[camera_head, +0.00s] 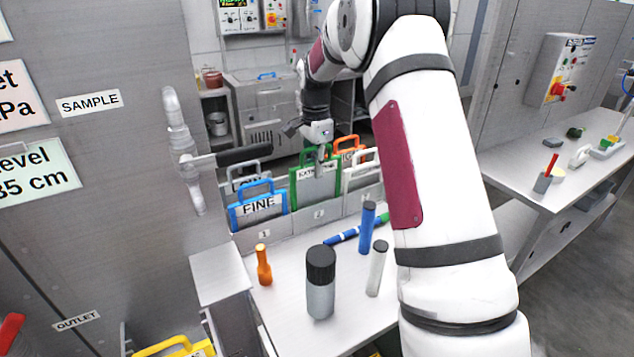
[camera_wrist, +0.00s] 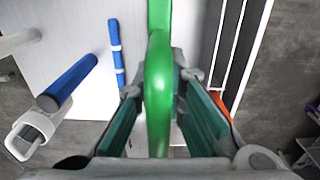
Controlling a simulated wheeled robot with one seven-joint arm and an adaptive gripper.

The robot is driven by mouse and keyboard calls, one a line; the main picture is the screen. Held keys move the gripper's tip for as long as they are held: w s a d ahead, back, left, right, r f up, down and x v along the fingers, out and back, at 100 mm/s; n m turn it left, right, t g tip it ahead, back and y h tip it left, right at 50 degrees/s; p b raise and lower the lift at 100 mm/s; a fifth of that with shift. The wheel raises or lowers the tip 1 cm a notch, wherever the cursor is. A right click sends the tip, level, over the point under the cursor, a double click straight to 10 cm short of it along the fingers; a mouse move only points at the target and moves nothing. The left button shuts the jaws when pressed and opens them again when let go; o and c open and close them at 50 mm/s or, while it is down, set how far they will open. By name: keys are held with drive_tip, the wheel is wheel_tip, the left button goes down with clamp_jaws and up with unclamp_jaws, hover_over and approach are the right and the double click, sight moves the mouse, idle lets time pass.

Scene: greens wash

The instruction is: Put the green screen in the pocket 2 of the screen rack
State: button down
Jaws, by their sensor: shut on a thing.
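The green screen (camera_head: 316,184) is upright at the middle of the screen rack, in line with the pocket marked 2 (camera_head: 319,214). Its lower edge meets the top of that pocket's front wall, and I cannot tell how deep it sits. My gripper (camera_head: 321,151) is above it, shut on its green handle. In the wrist view the handle (camera_wrist: 158,95) runs between the two fingers of my gripper (camera_wrist: 160,115). The blue screen (camera_head: 257,207), labelled FINE, stands in the pocket marked 1. A white-framed screen (camera_head: 362,178) stands to the right of the green one.
A grey-framed screen (camera_head: 245,178) and an orange-framed screen (camera_head: 347,144) stand behind. In front, an orange bottle (camera_head: 264,266), a black-capped container (camera_head: 320,283), a blue cylinder (camera_head: 367,229) and a clear tube (camera_head: 377,269) stand on the bench. A door handle (camera_head: 185,150) juts out at left.

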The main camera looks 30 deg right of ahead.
sight(316, 183)
drive_tip(key=shift+f+p, duration=0.4)
drive_tip(key=shift+f, duration=2.25)
drive_tip(key=c, duration=1.7)
unclamp_jaws()
drive_tip(key=shift+o, duration=0.2)
